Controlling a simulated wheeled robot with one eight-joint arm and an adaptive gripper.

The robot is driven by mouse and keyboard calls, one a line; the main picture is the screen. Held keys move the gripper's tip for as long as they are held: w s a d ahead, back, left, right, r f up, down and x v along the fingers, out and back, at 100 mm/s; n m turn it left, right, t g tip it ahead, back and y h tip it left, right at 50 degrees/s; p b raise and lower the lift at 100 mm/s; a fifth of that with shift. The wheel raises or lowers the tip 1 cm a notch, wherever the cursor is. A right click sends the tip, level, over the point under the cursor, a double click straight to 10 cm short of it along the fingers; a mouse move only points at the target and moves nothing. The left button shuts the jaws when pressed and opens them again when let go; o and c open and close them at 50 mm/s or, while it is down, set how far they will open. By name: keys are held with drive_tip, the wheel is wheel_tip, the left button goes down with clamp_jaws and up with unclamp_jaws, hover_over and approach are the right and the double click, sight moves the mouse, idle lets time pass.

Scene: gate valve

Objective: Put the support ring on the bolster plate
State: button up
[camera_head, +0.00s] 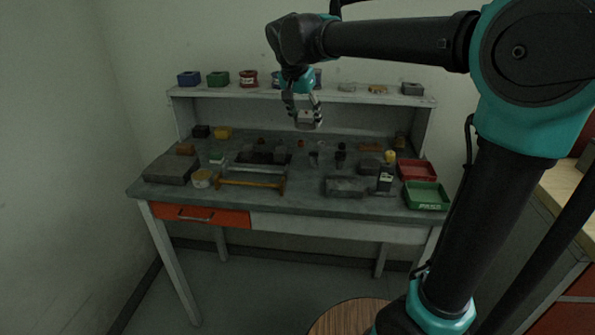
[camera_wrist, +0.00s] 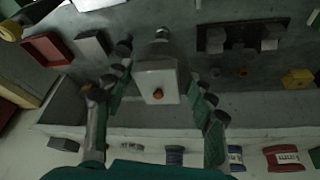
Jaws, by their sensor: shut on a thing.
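My gripper (camera_head: 303,112) is raised above the back of the bench, with its fingers pointing down. It is shut on a pale grey block-like piece (camera_wrist: 157,82), which has a square face and a narrower metallic neck. A small orange-red spot shows on or through that face. I cannot tell whether this piece is the support ring. The bolster plate cannot be named for sure; a flat dark grey slab (camera_head: 171,169) lies at the left and another grey block (camera_head: 345,187) at the front right.
A dark fixture with two grey blocks (camera_head: 264,156) stands mid-bench behind a yellow-handled bar (camera_head: 250,184). Red (camera_head: 417,170) and green (camera_head: 427,195) trays sit at the right. A raised shelf (camera_head: 230,89) with small boxes runs along the back.

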sight(307, 174)
wheel_tip(307, 174, down, 18)
drive_tip(key=shift+d+r, duration=0.1)
drive_tip(key=shift+r, duration=0.1)
drive_tip(key=shift+f, duration=0.15)
idle(0.4)
drive_tip(key=o, duration=1.6)
drive_tip(key=v, duration=1.2)
